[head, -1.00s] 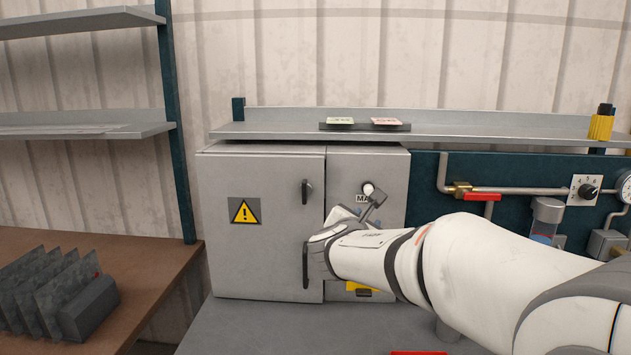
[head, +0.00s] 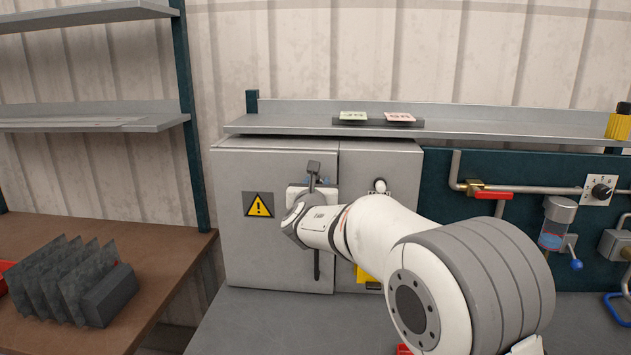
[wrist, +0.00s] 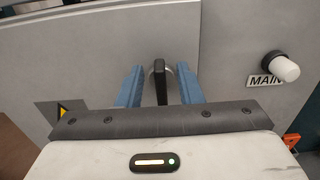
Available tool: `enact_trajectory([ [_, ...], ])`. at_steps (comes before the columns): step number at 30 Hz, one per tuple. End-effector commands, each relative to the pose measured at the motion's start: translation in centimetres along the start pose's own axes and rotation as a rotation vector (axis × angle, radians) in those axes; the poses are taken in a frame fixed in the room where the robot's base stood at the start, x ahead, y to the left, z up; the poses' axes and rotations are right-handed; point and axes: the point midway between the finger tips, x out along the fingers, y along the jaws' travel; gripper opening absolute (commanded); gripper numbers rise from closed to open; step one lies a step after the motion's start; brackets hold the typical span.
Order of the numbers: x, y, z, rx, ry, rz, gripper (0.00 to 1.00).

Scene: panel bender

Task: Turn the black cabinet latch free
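The black cabinet latch (wrist: 161,82) stands upright on the grey cabinet door (wrist: 90,60) in the wrist view. My gripper (wrist: 160,88) is open, with one blue finger on each side of the latch. A narrow gap shows between the latch and each finger, so I see no grip on it. In the head view my gripper (head: 312,185) is in front of the cabinet door (head: 270,270), and the latch is hidden behind my gripper and wrist. The black door handle (head: 317,265) shows below my wrist.
A white knob (wrist: 285,68) marked MAIN sticks out right of the latch. A shelf (head: 480,118) runs above the cabinet. A pipe with a red valve lever (head: 492,195) is to the right. Metal plates stand in a rack (head: 108,295) on the left table.

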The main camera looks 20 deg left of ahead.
Motion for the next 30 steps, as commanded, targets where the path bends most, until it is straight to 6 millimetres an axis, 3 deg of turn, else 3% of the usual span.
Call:
enact_trajectory([
  [8,0.11,0.02,-0.03,0.001,0.000,0.000,0.32],
  [20,0.08,0.08,-0.02,0.001,0.000,0.001,0.00],
  [30,0.06,0.08,-0.19,0.015,0.000,0.001,0.00],
])
